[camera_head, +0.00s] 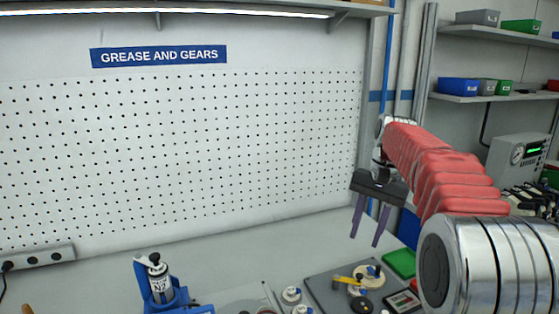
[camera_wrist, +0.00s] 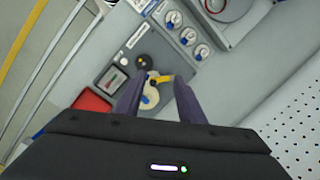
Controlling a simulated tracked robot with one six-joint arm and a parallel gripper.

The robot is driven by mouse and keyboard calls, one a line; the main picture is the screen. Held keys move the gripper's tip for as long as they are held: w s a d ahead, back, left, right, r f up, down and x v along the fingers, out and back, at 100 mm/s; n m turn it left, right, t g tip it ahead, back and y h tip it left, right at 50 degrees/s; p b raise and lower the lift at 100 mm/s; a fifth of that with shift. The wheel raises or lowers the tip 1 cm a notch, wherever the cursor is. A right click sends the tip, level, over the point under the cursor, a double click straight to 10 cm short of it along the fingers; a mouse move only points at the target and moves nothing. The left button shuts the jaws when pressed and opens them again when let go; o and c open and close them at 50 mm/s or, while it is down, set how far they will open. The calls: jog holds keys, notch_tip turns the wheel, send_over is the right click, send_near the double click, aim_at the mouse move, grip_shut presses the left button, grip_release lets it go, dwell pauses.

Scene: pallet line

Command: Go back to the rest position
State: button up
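My gripper (camera_head: 370,227) hangs in the air above the right part of the workbench (camera_head: 225,268), in front of the pegboard, in the head view. Its two purple fingers point down and stand apart with nothing between them. In the wrist view my gripper (camera_wrist: 158,92) is also open. Beyond its fingertips, and apart from them, is a grey panel (camera_wrist: 118,60) with a yellow-handled part (camera_wrist: 160,79) on a pale disc. My red-sleeved arm reaches in from the right in the head view.
A blue holder with a grey canister (camera_head: 160,282) stands at the bench's front left. A green tray (camera_head: 400,263) lies near the grey board (camera_head: 325,280). A power strip (camera_head: 40,258) is at far left. Shelves (camera_head: 485,98) with bins rise at right. The bench's middle back is clear.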

jog(key=s+a+n+t+h, duration=0.1)
jog(key=s+a+n+t, duration=0.15)
jog(key=s, duration=0.85)
jog(key=s+a+n+t+h, duration=0.1)
jog(key=s+a+n+t, duration=0.15)
jog(key=s, duration=0.95)
jog(key=s+f+n+t, duration=0.1)
jog(key=s+f, duration=0.5)
jog(key=s, duration=0.1)
jog(key=shift+a+n, duration=0.3)
jog(key=shift+a, duration=0.1)
jog(key=shift+f, duration=0.1)
